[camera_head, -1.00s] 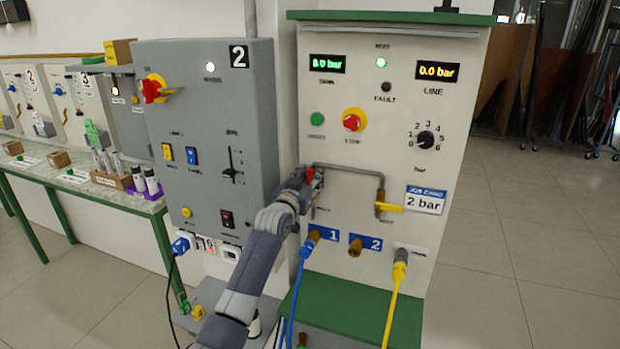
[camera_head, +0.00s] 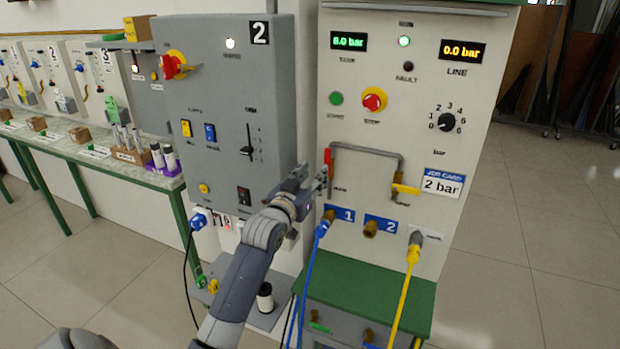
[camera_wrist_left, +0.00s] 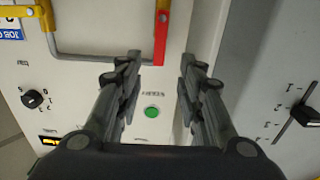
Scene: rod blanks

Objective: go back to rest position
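My left gripper (camera_head: 318,180) is beside the red valve lever (camera_head: 327,163) on the pale pressure panel (camera_head: 385,60). In the left wrist view the gripper (camera_wrist_left: 160,58) has its two fingers apart with nothing between the tips. The red lever (camera_wrist_left: 160,38) lies just beyond the tips, on the panel's pipe, and looks clear of the fingers. In the head view it points up. The yellow lever (camera_head: 405,189) at the pipe's other end lies sideways. My right gripper is in neither view.
A grey control box (camera_head: 220,120) numbered 2 stands close left of the arm. A blue hose (camera_head: 310,265) and a yellow hose (camera_head: 407,285) hang from the panel's front. A green ledge (camera_head: 370,285) juts out below. Open floor (camera_head: 530,240) lies to the right.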

